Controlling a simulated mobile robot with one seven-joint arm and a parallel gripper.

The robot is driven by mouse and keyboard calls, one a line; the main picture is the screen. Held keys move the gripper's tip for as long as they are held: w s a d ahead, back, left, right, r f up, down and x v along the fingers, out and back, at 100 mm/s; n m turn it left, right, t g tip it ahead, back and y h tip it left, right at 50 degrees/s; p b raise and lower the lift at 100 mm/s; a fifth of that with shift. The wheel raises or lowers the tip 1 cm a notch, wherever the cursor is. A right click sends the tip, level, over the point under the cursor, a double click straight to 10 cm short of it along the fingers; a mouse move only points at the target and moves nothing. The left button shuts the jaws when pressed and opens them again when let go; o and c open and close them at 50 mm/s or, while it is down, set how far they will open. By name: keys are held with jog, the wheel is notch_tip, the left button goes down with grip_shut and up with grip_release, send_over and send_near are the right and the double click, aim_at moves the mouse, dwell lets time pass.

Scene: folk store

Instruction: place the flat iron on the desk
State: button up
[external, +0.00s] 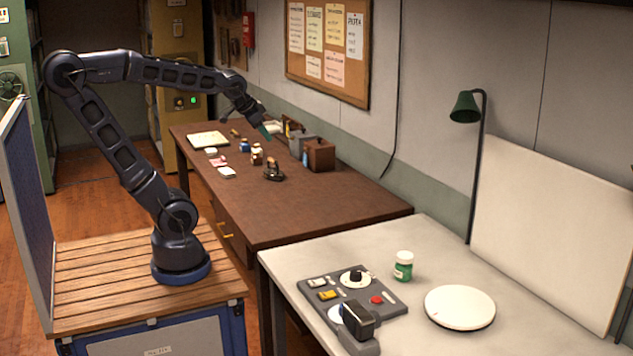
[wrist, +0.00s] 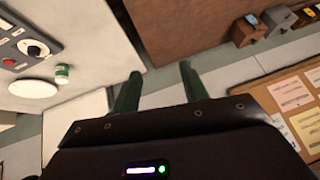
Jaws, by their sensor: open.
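The flat iron (external: 273,170), small and dark with a brown handle, stands on the brown wooden desk (external: 320,215) near its middle. It does not show in the wrist view. My gripper (external: 268,131) is in the air over the far part of the desk, above and apart from the iron. In the wrist view my gripper (wrist: 157,72) has its two green fingers spread with nothing between them. The brown desk also shows in the wrist view (wrist: 185,30).
A wooden box (external: 319,156) and a grey container (external: 297,141) stand by the wall, right of the iron. Small bottles (external: 257,154) and papers (external: 209,140) lie left. The desk's near part is clear. A pale table (external: 430,235) holds a control panel (external: 340,290) and green jar (external: 403,266).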

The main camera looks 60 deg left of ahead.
jog(key=s+d+f+g+h, duration=0.1)
jog(key=s+d+f+g, duration=0.1)
jog(key=s+d, duration=0.4)
jog(key=s+f, duration=0.1)
jog(key=s, duration=0.2)
jog(key=shift+s+d+n+h, duration=0.2)
jog(key=shift+d+n+h, duration=0.1)
jog(key=shift+d+h, duration=0.1)
